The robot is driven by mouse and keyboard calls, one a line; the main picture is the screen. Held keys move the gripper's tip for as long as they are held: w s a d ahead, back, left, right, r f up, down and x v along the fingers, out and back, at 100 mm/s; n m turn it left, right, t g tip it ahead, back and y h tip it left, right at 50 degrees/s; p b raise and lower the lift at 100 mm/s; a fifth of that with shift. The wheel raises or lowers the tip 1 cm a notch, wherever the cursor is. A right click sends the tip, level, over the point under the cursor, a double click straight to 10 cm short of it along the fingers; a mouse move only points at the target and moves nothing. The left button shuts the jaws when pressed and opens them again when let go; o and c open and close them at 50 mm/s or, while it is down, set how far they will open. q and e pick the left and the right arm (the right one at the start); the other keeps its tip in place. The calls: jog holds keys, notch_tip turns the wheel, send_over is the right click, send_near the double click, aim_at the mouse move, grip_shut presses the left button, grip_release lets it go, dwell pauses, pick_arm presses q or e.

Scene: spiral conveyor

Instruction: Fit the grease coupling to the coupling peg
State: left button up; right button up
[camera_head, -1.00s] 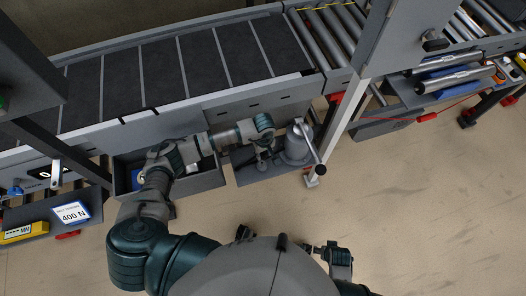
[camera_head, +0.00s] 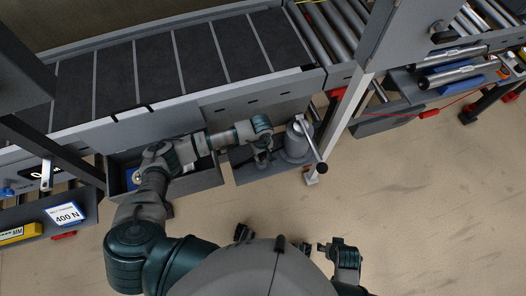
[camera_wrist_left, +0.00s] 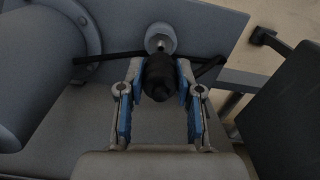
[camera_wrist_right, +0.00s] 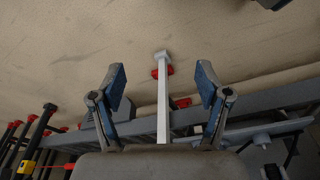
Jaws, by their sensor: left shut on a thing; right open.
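In the left wrist view my left gripper (camera_wrist_left: 159,85) is shut on a black grease coupling (camera_wrist_left: 158,78), its blue pads on either side. A pale round-ended peg (camera_wrist_left: 160,38), apparently the coupling peg, shows just beyond the coupling, nearly in line with it. I cannot tell whether they touch. In the head view the left gripper (camera_head: 262,157) is over the shelf beside a grey grease pump (camera_head: 297,142); the coupling is too small to make out there. My right gripper (camera_wrist_right: 162,80) is open and empty in the right wrist view, above the floor.
A dark bin (camera_head: 200,182) lies under my left forearm. The conveyor (camera_head: 150,75) runs behind. The pump's lever (camera_head: 313,148) sticks out toward the front. A white post (camera_head: 340,125) stands to its right. The floor (camera_head: 430,220) at right is clear.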

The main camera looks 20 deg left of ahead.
pick_arm(q)
jog(key=shift+a+f+b, duration=0.3)
jog(key=shift+f+b, duration=0.2)
jog(key=shift+f, duration=0.4)
jog(key=shift+d+f+b, duration=0.35)
jog(key=shift+f+b, duration=0.05)
jog(key=shift+f, duration=0.1)
pick_arm(e)
jog(key=shift+s+d+r, duration=0.1)
jog(key=shift+s+r, duration=0.15)
jog(key=shift+r, duration=1.15)
jog(key=shift+s+d+r, duration=0.1)
jog(key=shift+s+r, duration=0.1)
jog(key=shift+r, duration=1.15)
pick_arm(q)
jog(key=shift+a, duration=0.25)
pick_arm(e)
jog(key=shift+a, duration=0.3)
pick_arm(q)
jog(key=shift+d, duration=0.15)
pick_arm(e)
jog(key=shift+d+f, duration=0.1)
jog(key=shift+d, duration=0.1)
jog(key=shift+a, duration=0.1)
jog(key=shift+f, duration=0.1)
jog(key=shift+f, duration=0.1)
